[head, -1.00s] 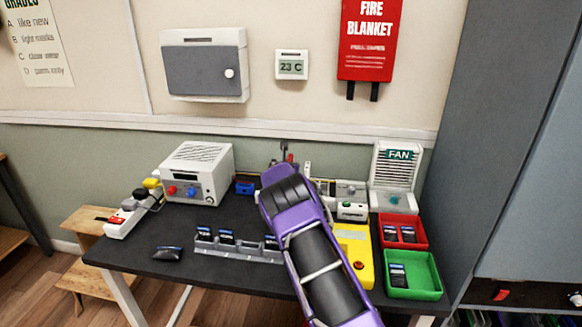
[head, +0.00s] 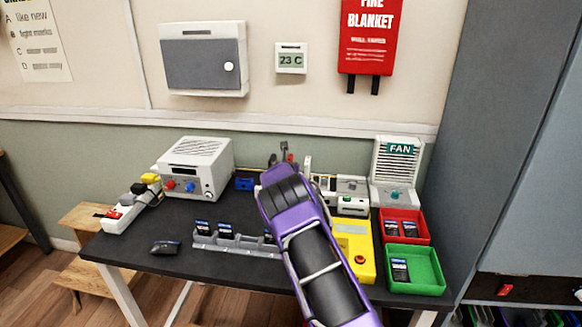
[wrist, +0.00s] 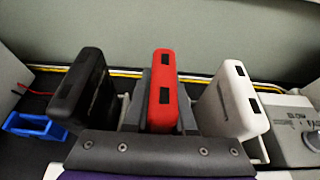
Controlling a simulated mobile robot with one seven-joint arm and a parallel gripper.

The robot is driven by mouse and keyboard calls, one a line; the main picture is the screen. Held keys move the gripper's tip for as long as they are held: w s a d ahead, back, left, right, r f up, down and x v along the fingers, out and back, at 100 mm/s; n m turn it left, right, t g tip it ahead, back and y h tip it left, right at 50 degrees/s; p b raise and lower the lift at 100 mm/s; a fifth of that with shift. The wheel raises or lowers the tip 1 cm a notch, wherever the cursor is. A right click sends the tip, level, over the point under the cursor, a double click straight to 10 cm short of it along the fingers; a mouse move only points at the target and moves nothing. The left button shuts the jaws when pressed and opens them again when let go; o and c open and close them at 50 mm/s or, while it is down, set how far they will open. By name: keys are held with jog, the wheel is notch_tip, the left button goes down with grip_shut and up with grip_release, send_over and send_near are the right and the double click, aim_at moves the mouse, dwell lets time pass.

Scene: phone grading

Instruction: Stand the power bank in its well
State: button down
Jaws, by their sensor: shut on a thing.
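In the wrist view a red power bank (wrist: 163,95) stands upright in the middle, straight ahead of my gripper (wrist: 160,135). Grey parts flank it closely, and my gripper appears shut on it. A black power bank (wrist: 83,88) stands to its left and a white one (wrist: 232,100) to its right, both apart from it. The lower ends and the wells are mostly hidden by the gripper's dark front edge. In the head view my purple arm hides the gripper, and only a small red part (head: 290,158) shows beyond it.
A blue holder (head: 244,184) and a grey power unit (head: 205,168) stand to the left. A white device (head: 352,190), a yellow block (head: 348,240), a red tray (head: 425,231) and a green tray (head: 428,287) are to the right. A grey phone rack (head: 222,242) lies in front.

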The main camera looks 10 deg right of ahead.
jog(key=shift+f+b, duration=0.15)
jog(key=shift+b, duration=0.25)
dwell(0.4)
jog(key=c, duration=0.7)
grip_release()
jog(key=shift+o, duration=0.2)
jog(key=shift+f, duration=0.1)
